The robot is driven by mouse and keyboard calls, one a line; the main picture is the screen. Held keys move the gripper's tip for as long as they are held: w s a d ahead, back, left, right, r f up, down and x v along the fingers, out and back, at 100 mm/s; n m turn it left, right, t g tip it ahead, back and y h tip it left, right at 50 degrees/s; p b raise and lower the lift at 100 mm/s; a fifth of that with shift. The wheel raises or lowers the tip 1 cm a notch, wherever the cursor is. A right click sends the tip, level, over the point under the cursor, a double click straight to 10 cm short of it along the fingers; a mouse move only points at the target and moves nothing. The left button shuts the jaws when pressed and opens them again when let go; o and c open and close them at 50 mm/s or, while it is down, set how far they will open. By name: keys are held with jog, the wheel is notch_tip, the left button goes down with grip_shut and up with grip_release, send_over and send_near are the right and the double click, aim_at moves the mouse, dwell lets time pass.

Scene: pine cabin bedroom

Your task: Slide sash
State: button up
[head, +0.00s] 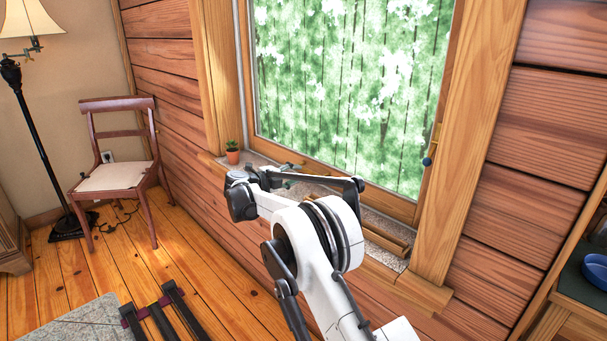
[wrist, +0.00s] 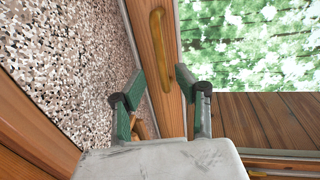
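The window sash (head: 335,172) has a wooden frame around a large pane with green foliage behind it. In the wrist view, a golden handle (wrist: 158,45) is fixed on the sash's wooden rail (wrist: 170,105). My gripper (wrist: 159,76) is open, with its two green fingers apart and the rail and handle seen between and beyond them. No contact with the handle can be made out. In the head view my gripper (head: 290,178) is low at the window, over the sill, and partly hidden by my arm.
A speckled stone sill (head: 250,160) runs under the window and also shows in the wrist view (wrist: 70,50). A small potted plant (head: 232,156) stands at its left end. A chair (head: 118,172) stands at left.

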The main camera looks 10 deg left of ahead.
jog(key=shift+v, duration=2.35)
jog(key=shift+r, duration=0.1)
